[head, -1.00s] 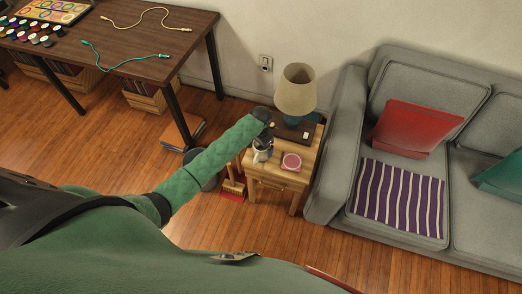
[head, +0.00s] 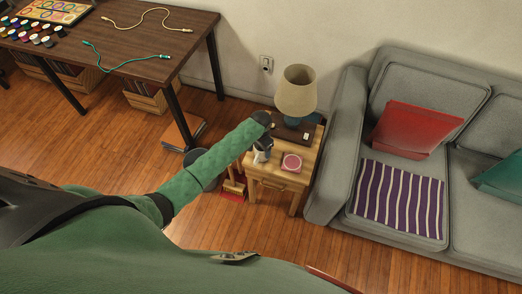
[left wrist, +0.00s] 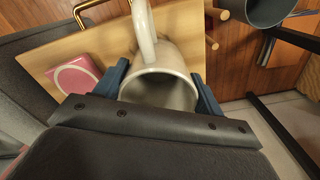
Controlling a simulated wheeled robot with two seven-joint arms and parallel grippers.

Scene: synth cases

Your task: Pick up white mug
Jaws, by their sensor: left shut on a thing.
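The white mug (left wrist: 175,62) shows large in the left wrist view, with its open mouth towards the camera and its handle at the top. My left gripper (left wrist: 165,85) has one blue finger on each side of the mug and is shut on it. In the head view the mug (head: 260,156) is small, at the left edge of the wooden side table (head: 270,172), partly covered by my left gripper (head: 264,143). Whether the mug touches the table top is hard to tell. My right gripper is not in view.
On the side table stand a lamp (head: 297,92), a dark tray or box (head: 294,133) and a pink item (head: 291,162). A grey sofa (head: 335,165) is close on the right. A red dustpan with a brush (head: 233,188) is on the floor at left.

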